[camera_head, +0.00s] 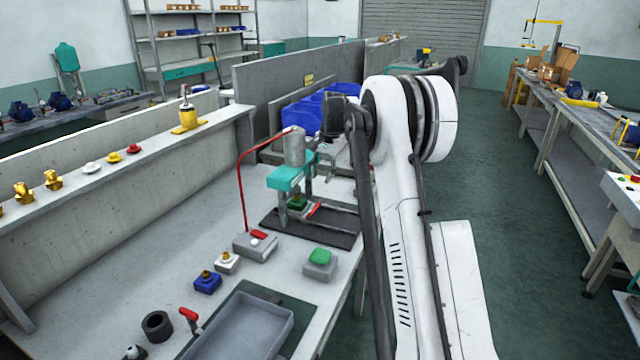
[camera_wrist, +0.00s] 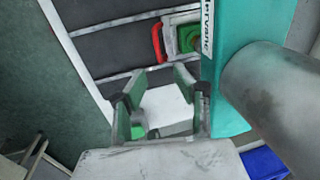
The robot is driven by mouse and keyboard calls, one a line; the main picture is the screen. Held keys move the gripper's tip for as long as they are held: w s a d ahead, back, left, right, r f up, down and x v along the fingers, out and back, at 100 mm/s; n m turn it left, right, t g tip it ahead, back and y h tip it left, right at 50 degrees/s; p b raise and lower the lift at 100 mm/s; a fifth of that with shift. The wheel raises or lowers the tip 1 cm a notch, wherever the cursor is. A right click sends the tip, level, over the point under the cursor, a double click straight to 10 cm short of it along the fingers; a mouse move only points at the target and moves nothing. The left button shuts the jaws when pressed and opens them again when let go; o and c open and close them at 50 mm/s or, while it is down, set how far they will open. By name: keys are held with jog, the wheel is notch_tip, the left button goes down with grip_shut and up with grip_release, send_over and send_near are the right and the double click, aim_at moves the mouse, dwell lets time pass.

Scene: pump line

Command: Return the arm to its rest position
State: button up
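My gripper (camera_wrist: 163,78) is at the lower middle of the wrist view, its two fingers spread apart. A pale block-like surface (camera_wrist: 166,106) shows between the fingers, with a bit of green beside the left finger. I see no sign that the fingers grip it, though its depth is unclear. In the head view my white arm rises right of centre and bends at the top. Its dark wrist end (camera_head: 340,116) is beside and behind the press (camera_head: 290,178), and the fingertips are not clear there.
The teal press head (camera_wrist: 232,65) and a grey cylinder (camera_wrist: 275,95) are close on the right in the wrist view. Blue bins (camera_head: 305,117) stand behind. A green-topped grey block (camera_head: 320,263), a blue block (camera_head: 207,283) and a grey tray (camera_head: 240,325) lie on the near bench. Open floor is on the right.

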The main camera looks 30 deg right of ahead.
jog(key=shift+r, duration=0.2)
dwell(0.4)
jog(key=s+a+r+n+t+h, duration=0.1)
jog(key=s+a+r+n, duration=0.2)
jog(key=s+a+r, duration=0.55)
jog(key=s+a+r+n+t, duration=0.1)
jog(key=s+a+r+n, duration=0.1)
jog(key=s+a+r, duration=0.7)
jog(key=s+a+f+n+t, duration=0.1)
jog(key=s+a+f, duration=0.3)
jog(key=s, duration=0.5)
jog(key=s+a+f+n+t, duration=0.1)
jog(key=s+a+f+n, duration=0.2)
jog(key=s, duration=0.6)
jog(key=s+a+f+n+t, duration=0.1)
jog(key=s+a+f, duration=0.3)
jog(key=s, duration=0.5)
jog(key=a+n, duration=0.1)
jog(key=a, duration=0.1)
jog(key=shift+a+f, duration=0.3)
jog(key=shift+f, duration=0.05)
